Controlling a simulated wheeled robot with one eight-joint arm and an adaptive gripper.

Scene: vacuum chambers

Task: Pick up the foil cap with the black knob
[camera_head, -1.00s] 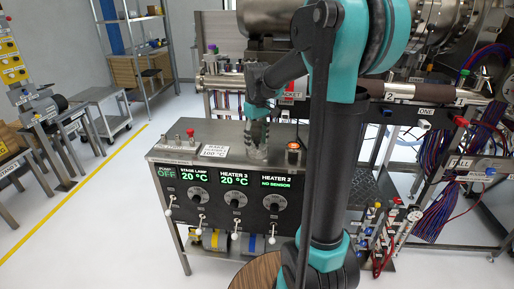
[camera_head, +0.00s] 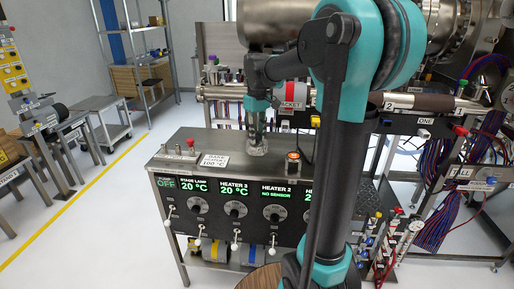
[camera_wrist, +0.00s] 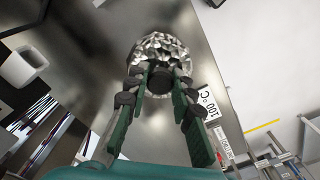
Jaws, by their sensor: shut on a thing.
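The foil cap (camera_wrist: 160,45) is a crinkled silver dome in the wrist view, with a round black knob (camera_wrist: 160,82) on it facing me. My gripper (camera_wrist: 158,80) is shut on the knob, with one dark fingertip at each side of it. In the head view, my gripper (camera_head: 257,124) points down over the top of the metal control cabinet, with the foil cap (camera_head: 257,148) just below it. The knob is too small to make out in that view. I cannot tell for certain whether the cap is clear of the surface.
The control cabinet (camera_head: 180,156) carries a 100 °C sign (camera_head: 214,161), a button with an orange ring (camera_head: 293,157) and small red-topped fittings (camera_head: 191,143). A horizontal tube (camera_head: 425,104) and chambers stand behind. Floor at the left is open, with a trolley (camera_head: 102,120).

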